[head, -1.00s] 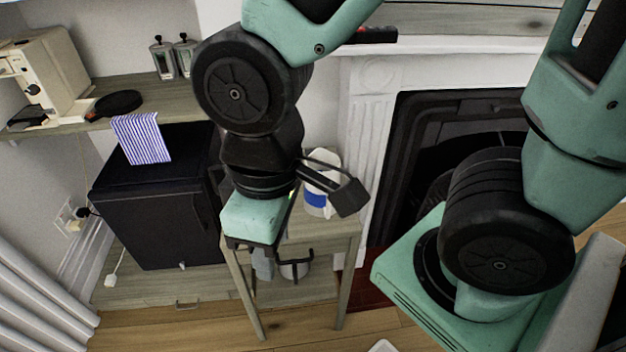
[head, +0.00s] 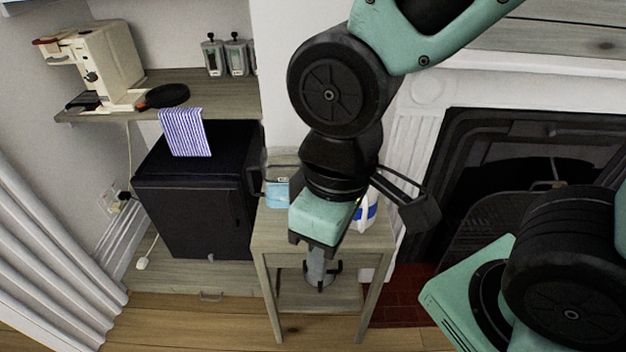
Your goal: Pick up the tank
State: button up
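I cannot tell for sure which thing is the tank. A white and blue container (head: 368,213) stands on the small wooden table (head: 264,238), partly hidden behind my wrist. A light blue item (head: 277,194) is on the same tabletop, further left. A grey, round thing with dark parts (head: 322,282) shows low down by the table's lower shelf, partly covered by my gripper. My gripper (head: 317,262) points down at the front of the table. Its fingers are mostly hidden under the green wrist housing, so their opening is unclear.
A shelf (head: 225,100) above holds a cream coffee machine (head: 108,65), a black pan (head: 163,96) and several canisters (head: 235,56). A fireplace (head: 470,130) is at the right.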

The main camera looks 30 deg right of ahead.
aim_at(278, 164)
jog(key=l+u, duration=0.2)
jog(key=u, duration=0.25)
jog(key=l+u, duration=0.25)
jog(key=u, duration=0.2)
jog(key=l+u, duration=0.25)
jog(key=u, duration=0.2)
